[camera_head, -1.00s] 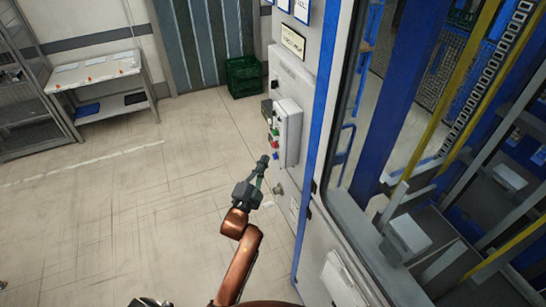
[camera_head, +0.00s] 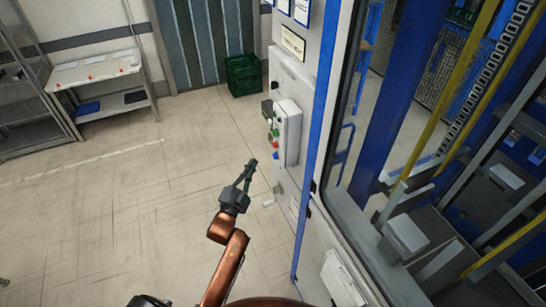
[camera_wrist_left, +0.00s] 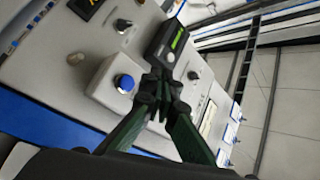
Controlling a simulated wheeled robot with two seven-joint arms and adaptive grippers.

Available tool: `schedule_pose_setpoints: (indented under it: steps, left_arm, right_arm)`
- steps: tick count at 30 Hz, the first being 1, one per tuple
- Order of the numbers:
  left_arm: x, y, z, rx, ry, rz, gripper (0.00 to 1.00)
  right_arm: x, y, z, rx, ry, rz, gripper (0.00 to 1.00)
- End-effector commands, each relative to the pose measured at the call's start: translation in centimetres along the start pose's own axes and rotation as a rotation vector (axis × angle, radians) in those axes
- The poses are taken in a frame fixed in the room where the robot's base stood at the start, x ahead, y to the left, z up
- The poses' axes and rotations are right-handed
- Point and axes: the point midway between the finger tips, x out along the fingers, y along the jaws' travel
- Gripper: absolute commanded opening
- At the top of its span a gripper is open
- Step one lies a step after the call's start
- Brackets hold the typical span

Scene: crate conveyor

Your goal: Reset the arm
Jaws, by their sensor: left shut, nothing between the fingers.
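My left gripper (camera_head: 250,165) is in the middle of the head view, on an orange-brown arm that comes up from the bottom. Its dark green fingers are shut with nothing between them. It is apart from the white control box (camera_head: 288,132) on the machine's side panel and points up toward it. In the left wrist view the closed fingertips (camera_wrist_left: 161,92) appear in front of the panel. A blue button (camera_wrist_left: 125,83) on a white housing and a dark device with a green display (camera_wrist_left: 173,42) show beyond them. My right gripper is in neither view.
The machine's grey panel with blue edging (camera_head: 312,120) stands right of the arm, with conveyor framing behind glass. A green crate (camera_head: 243,76) stands on the floor at the back. A white table (camera_head: 95,72) is at the far left. Floor left of the arm is clear.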

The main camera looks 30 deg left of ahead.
Motion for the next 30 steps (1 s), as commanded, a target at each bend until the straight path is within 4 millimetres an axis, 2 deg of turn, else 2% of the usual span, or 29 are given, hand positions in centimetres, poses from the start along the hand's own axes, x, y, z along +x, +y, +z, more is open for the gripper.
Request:
schedule_pose_setpoints:
  steps: [11, 14, 17, 20, 21, 23, 24, 26, 30]
  left_arm:
    - [0.0, 0.1, 0.0, -0.001, -0.001, 0.001, 0.0]
    - [-0.1, 1.4, 0.8, -0.012, -0.013, 0.021, 0.0]
    - [-0.7, 4.9, 2.9, -0.047, -0.049, 0.076, 0.0]
    - [-2.1, 10.4, 6.1, -0.1, -0.108, 0.159, 0.0]
    - [-2.9, 12.9, 7.5, -0.125, -0.137, 0.196, 0.0]
    - [-4.3, 16.6, 9.6, -0.163, -0.181, 0.251, 0.0]
    - [-5.4, 19.0, 11.0, -0.187, -0.212, 0.288, 0.0]
    - [-7.2, 22.5, 13.0, -0.222, -0.26, 0.34, 0.0]
    - [-12.4, 30.2, 17.4, -0.3, -0.376, 0.455, 0.0]
  right_arm:
    - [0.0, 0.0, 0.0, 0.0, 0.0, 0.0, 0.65]
    - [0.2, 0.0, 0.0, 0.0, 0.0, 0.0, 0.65]
    - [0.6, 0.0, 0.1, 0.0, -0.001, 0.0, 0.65]
    - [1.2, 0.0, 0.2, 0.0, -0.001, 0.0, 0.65]
    - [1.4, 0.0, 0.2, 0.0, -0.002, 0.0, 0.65]
    - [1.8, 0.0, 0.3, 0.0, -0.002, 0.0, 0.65]
    - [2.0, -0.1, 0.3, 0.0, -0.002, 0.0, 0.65]
    - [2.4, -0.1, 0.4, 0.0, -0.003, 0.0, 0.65]
    - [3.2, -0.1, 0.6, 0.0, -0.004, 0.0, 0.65]
